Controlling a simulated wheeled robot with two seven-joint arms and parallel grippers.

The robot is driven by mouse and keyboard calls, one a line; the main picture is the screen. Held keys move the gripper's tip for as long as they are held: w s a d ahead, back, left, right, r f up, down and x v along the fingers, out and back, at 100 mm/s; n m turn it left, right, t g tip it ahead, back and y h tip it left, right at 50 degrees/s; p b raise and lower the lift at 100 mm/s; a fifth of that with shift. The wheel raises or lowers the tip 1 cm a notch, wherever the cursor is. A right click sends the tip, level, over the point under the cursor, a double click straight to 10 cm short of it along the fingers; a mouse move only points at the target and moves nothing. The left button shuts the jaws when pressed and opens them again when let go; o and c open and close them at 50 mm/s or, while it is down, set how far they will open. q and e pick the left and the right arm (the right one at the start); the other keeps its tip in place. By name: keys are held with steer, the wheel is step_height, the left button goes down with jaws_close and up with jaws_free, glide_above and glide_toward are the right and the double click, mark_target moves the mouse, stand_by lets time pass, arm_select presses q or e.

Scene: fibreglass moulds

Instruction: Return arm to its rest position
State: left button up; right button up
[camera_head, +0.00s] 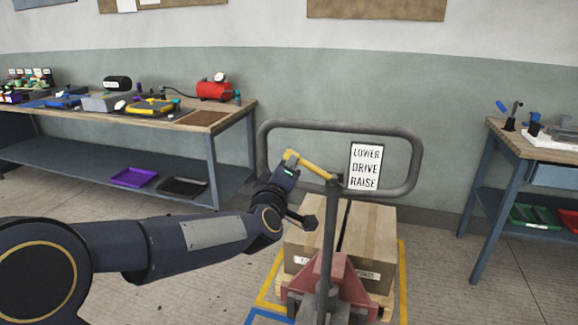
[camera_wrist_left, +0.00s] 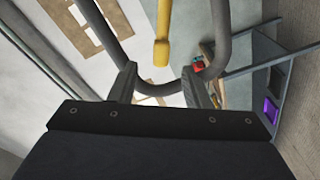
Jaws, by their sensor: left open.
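A pallet truck handle (camera_head: 408,165) stands upright in the head view, a grey loop with a sign reading LOWER, DRIVE, RAISE. A yellow lever (camera_head: 312,166) slants up to the left inside the loop. My left gripper (camera_head: 284,176) is at the left part of the loop, close by the lever's raised end. In the left wrist view, my left gripper (camera_wrist_left: 160,82) has its two fingers apart with nothing held. The yellow lever (camera_wrist_left: 162,35) shows ahead, in line with the gap between them. I cannot tell whether anything touches. My right gripper is not in view.
A pallet with cardboard boxes (camera_head: 370,235) sits on the truck behind the handle, within yellow floor tape. A workbench (camera_head: 130,118) with tools and a red compressor (camera_head: 213,89) stands back left. Another bench (camera_head: 500,137) stands at right. Open floor (camera_head: 440,275) lies right of the pallet.

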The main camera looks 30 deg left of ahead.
arm_select(q)
steer(key=shift+s+d, duration=0.1)
steer(key=shift+s, duration=0.15)
stand_by(0.3)
steer(key=s+d+f+m+g+h, duration=0.35)
steer(key=s+d+f+m, duration=0.2)
steer(key=s, duration=0.45)
steer(key=s+d+f+m+g+h, duration=0.35)
steer(key=s+f, duration=0.25)
steer(key=s, duration=0.4)
steer(key=s+d+f+m+g+h, duration=0.2)
steer(key=s+d+f+m+g, duration=0.35)
steer(key=s, duration=0.45)
step_height(320, 180, up, 12)
steer(key=p, duration=1.2)
steer(key=shift+w+t, duration=0.25)
steer(key=shift+t, duration=0.2)
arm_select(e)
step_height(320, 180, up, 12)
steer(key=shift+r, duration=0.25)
arm_select(q)
steer(key=shift+f, duration=0.1)
